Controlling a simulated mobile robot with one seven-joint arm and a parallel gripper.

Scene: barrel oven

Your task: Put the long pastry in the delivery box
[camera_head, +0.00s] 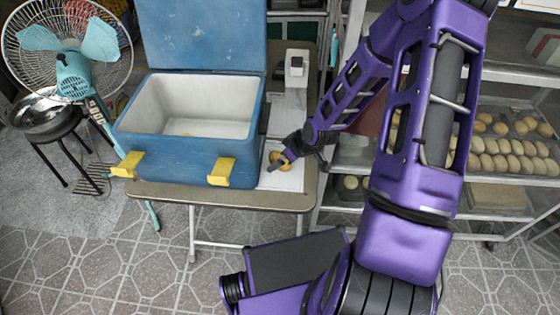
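The delivery box (190,162) is a blue cooler with a white inside and yellow latches. It stands on a small table with its lid (205,35) raised. My gripper (276,163) is just right of the box, low over a pale sheet on the table. A small golden-brown pastry (274,156) shows at its fingertips, partly hidden by them. Whether the fingers are closed on it cannot be told, nor how long it is. A small tan patch (186,134) shows on the box floor, too small to identify.
The table (305,195) has little bare room right of the box, where a white and grey item (296,65) stands behind. A rack (480,75) with trays of buns is at the right. A fan (72,70) and a stool with a metal bowl (45,112) stand left.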

